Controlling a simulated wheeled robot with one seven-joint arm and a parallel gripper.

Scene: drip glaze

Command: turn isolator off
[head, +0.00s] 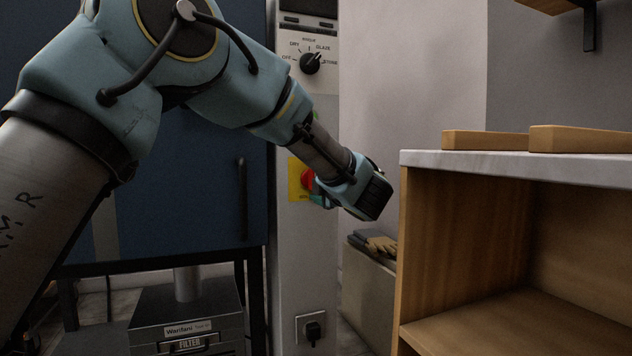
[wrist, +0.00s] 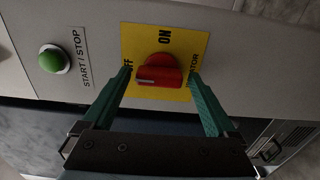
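The isolator is a red rotary knob (wrist: 160,73) on a yellow plate (wrist: 185,42) with "ON" at the picture's top and a partly hidden label ending in "FF" at the left. The knob lies lengthwise across the wrist picture, its pale mark at the left end, towards the "FF" label. In the head view the knob (head: 307,180) is partly covered by my gripper (head: 321,196). In the wrist view my gripper (wrist: 160,74) is open, with one green fingertip on each side of the knob and small apparent gaps. Contact cannot be told.
A green start/stop button (wrist: 54,59) is on the same panel. A selector dial (head: 310,63) sits higher on the grey column (head: 300,240). A wooden shelf unit (head: 470,250) stands at right, and a blue door with a handle (head: 241,195) at left.

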